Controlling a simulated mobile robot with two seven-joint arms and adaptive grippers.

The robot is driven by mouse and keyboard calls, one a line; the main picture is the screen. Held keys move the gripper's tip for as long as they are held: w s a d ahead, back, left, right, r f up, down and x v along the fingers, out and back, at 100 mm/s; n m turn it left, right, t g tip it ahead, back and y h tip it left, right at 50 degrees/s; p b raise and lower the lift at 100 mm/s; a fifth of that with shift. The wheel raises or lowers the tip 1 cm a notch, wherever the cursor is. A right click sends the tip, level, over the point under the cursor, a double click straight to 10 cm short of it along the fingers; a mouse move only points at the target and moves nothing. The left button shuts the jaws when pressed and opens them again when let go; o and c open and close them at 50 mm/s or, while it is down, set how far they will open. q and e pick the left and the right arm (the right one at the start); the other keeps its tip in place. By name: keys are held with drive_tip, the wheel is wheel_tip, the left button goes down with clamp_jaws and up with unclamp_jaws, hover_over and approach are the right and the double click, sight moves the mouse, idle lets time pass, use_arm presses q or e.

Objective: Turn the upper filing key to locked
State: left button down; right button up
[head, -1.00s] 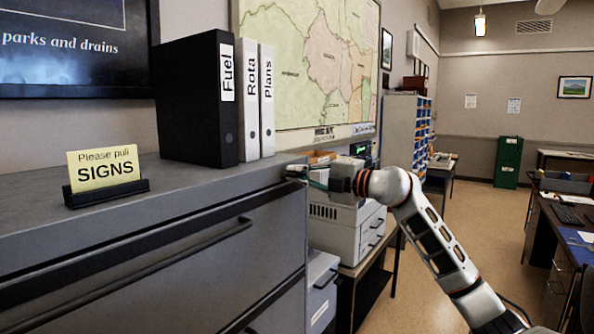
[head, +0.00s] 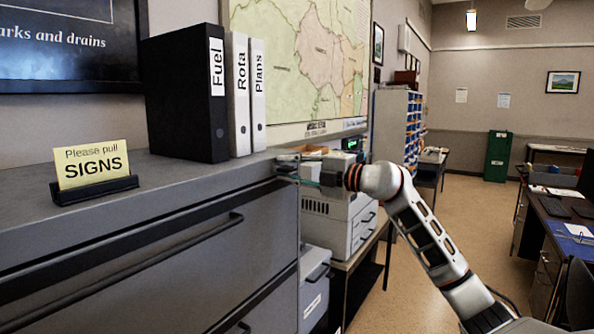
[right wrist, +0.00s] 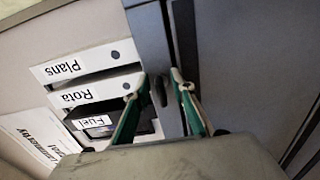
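The grey filing cabinet (head: 150,265) fills the lower left of the head view, with a dark drawer handle (head: 185,243) on its front. My right gripper (head: 285,169) is at the cabinet's upper right front corner. In the right wrist view its two green fingers (right wrist: 159,86) stand apart, one on each side of a dark upright strip of the cabinet (right wrist: 152,40). A small dark shape (right wrist: 160,92) shows between the fingers; I cannot tell whether it is the key. The upper filing key is not clear in the head view. My left gripper is out of view.
A yellow sign card (head: 92,165) and black (head: 187,95) and white binders (head: 238,95) stand on the cabinet top. A pale printer-like machine (head: 335,220) stands beyond the cabinet, close under my right arm. Open floor (head: 400,290) lies to the right.

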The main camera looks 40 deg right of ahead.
drive_tip(key=v, duration=1.2)
drive_tip(key=shift+a+f, duration=0.1)
drive_tip(key=a+f+m+y, duration=0.1)
drive_tip(key=a+f+y, duration=0.1)
drive_tip(key=a+f, duration=0.45)
drive_tip(key=a+f+m+y, duration=0.15)
drive_tip(key=a+f, duration=0.25)
drive_tip(key=f, duration=0.6)
drive_tip(key=s+a+f+m+t+h, duration=0.1)
drive_tip(key=f+m+h, duration=0.15)
drive_tip(key=f, duration=0.45)
drive_tip(key=s+a+f+m+h, duration=0.1)
drive_tip(key=s+f+m, duration=0.1)
drive_tip(key=f+m, duration=0.3)
drive_tip(key=s+a+f+m+t+h, duration=0.1)
drive_tip(key=a+f+m+h, duration=0.1)
drive_tip(key=f, duration=0.6)
drive_tip(key=s+a+f+m+g, duration=0.2)
drive_tip(key=s+a+f, duration=0.2)
drive_tip(key=s+f, duration=0.2)
drive_tip(key=s+a+f+m+g+h, duration=0.1)
drive_tip(key=s+a+f, duration=0.4)
drive_tip(key=f, duration=0.6)
drive_tip(key=s+a+f+m+g+h, duration=0.1)
drive_tip(key=s+a+f+m+g, duration=0.2)
drive_tip(key=s+f, duration=0.5)
drive_tip(key=shift+a+f+g, duration=0.55)
drive_tip(key=shift+a+g, duration=0.35)
